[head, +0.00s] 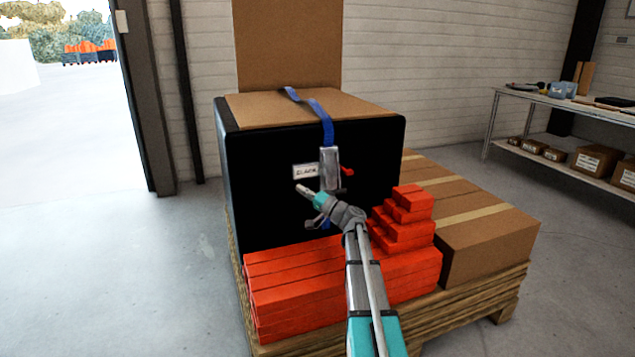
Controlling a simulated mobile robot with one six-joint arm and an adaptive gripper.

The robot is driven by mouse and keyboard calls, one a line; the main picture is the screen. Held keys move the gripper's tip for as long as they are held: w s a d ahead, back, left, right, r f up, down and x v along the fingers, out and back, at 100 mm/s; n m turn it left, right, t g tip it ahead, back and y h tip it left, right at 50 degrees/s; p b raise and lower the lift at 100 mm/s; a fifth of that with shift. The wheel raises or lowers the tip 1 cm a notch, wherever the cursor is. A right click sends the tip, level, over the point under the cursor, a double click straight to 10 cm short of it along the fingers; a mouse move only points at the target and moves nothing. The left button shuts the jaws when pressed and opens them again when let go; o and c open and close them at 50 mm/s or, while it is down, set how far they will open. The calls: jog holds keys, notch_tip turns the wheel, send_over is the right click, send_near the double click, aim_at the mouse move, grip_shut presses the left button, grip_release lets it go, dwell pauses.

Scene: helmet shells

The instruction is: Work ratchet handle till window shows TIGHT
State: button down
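The ratchet (329,162) is a silver-grey body on the front face of a black crate (260,185). A blue strap (323,118) runs from the crate's top down into it. A small red part (347,171) sticks out at its right. The white window (304,171) left of the ratchet carries small dark text that looks like SLACK. My gripper (309,208) is in front of the crate, just below the window and at the ratchet's lower left. Its fingers are small and partly hidden by my wrist, so their opening and any contact are unclear. The ratchet's lower end is partly covered.
Red stacked blocks (340,280) lie in front of the crate, stepping up at right. Cardboard boxes (490,235) sit at right on the wooden pallet (480,310). A shelf (560,105) with boxes stands far right. Open floor (150,270) lies at left, beside a doorway.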

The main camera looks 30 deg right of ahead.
jog(key=s+a+r+n+g+h+p, duration=0.1)
jog(key=s+a+r+n+g+p, duration=0.35)
jog(key=a+p, duration=0.8)
jog(key=s+a+r+n+g+h+p, duration=0.1)
jog(key=s+a+r+g+p, duration=0.6)
jog(key=a+p, duration=0.55)
jog(key=s+a+r+n+g+h+p, duration=0.1)
jog(key=s+r+g+h+p, duration=0.6)
jog(key=s+r+p, duration=1)
notch_tip(320, 180, up, 3)
jog(key=h+p, duration=0.2)
jog(key=p, duration=1.1)
jog(key=shift+s+a+r+h, duration=0.15)
jog(key=shift+s+a+h, duration=0.05)
jog(key=shift+s+h, duration=0.1)
jog(key=shift+w, duration=0.1)
